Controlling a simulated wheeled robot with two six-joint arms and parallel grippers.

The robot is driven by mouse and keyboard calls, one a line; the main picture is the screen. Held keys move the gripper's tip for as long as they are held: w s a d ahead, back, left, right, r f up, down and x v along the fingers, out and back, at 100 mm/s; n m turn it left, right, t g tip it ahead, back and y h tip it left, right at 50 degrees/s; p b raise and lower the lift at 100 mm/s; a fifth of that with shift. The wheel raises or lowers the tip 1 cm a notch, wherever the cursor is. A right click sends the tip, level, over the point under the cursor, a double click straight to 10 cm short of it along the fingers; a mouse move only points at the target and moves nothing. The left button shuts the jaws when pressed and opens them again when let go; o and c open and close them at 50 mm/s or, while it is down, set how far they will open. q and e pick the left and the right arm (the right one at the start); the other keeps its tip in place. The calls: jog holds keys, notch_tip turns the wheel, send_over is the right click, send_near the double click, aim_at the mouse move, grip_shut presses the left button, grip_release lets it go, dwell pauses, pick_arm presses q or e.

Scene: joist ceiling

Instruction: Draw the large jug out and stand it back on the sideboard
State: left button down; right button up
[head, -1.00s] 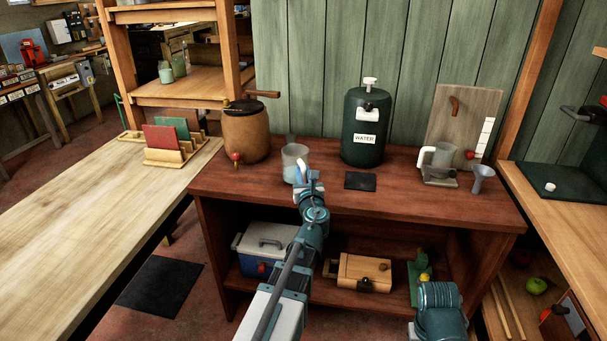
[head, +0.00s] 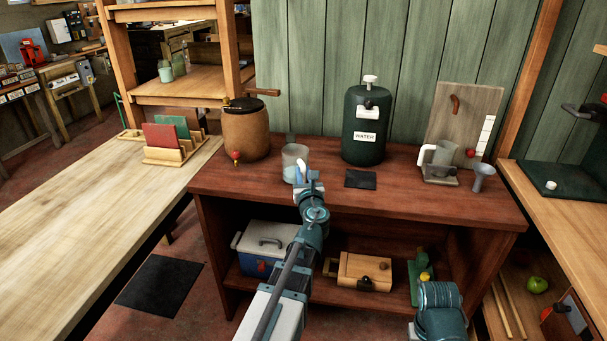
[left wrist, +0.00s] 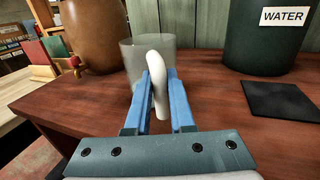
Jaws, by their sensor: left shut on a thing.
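A clear jug (head: 290,158) with a white handle is at the left middle of the sideboard (head: 240,182), upright. My left gripper (head: 302,175) is shut on its handle from the front. The left wrist view shows the white handle (left wrist: 157,68) between the blue fingers (left wrist: 160,100) and the clear jug wall (left wrist: 134,60) behind. The fingers hide the jug's base, so I cannot tell whether it touches the wood. A second jug (head: 441,155) with a white handle stands at the right in front of a wooden board. My right gripper is out of view.
A brown barrel (head: 246,135) with a red tap stands left of the held jug. A green water container (head: 364,128) is behind right. A black mat (head: 360,180) lies right of it, and a funnel (head: 482,177) at the far right. Bare wood lies in front.

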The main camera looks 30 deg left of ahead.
pick_arm(q)
jog(key=c, duration=0.7)
grip_release()
